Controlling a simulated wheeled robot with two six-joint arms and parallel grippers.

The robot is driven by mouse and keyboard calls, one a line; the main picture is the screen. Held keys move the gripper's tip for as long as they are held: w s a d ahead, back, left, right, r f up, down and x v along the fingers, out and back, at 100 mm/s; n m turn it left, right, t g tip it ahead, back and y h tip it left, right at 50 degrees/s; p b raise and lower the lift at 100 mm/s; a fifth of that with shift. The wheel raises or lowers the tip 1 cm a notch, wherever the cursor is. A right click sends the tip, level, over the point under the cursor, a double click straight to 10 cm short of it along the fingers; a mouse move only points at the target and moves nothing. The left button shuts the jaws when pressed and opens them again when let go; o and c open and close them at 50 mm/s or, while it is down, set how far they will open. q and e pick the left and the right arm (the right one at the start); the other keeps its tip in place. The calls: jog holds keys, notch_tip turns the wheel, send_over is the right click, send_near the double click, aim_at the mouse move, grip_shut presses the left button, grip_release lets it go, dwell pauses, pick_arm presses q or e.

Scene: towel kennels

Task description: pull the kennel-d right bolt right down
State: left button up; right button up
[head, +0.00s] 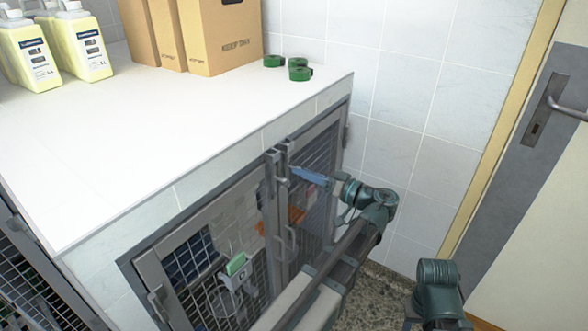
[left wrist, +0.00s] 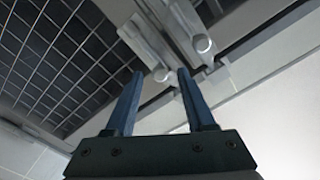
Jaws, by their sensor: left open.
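Two grey bolts stand side by side where the kennel's two mesh doors meet, under the counter edge: the left bolt (head: 270,168) and the right bolt (head: 285,160). My left gripper (head: 298,172) reaches in from the right, its blue fingers open and pointing at the right bolt. In the left wrist view the fingers (left wrist: 159,75) stand apart with one round bolt knob (left wrist: 161,75) at the gap between their tips. I cannot tell if they touch it. A second knob (left wrist: 203,45) lies beyond, outside the fingers. My right gripper is not in view.
The white counter (head: 130,130) above the doors holds yellow bottles (head: 85,45), cardboard boxes (head: 215,35) and green rolls (head: 298,70). Door handles (head: 290,240) stand out below the bolts. A tiled wall (head: 410,110) is close on the right, with a door (head: 540,170) beyond.

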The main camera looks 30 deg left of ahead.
pick_arm(q)
jog(key=shift+w+a, duration=0.2)
jog(key=shift+a, duration=1.85)
grip_shut()
